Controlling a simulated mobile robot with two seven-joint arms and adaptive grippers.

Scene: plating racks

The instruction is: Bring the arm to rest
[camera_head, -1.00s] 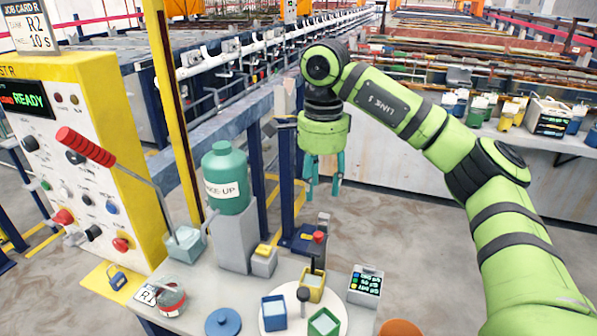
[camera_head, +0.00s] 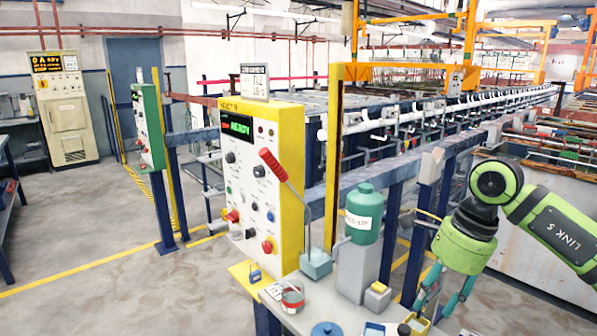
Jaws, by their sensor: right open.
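My right arm is green with black joints and comes in from the right edge. Its gripper (camera_head: 436,303) has teal fingers that point down and slightly left. The fingers are apart, and I see nothing held between them. My left gripper is not in view.
A yellow control panel (camera_head: 288,190) with a red-handled lever (camera_head: 273,165) stands at the bench's left. A teal make-up bottle (camera_head: 365,213) stands on a grey block left of my gripper. A blue lid (camera_head: 327,330) lies in front. The floor at left is clear.

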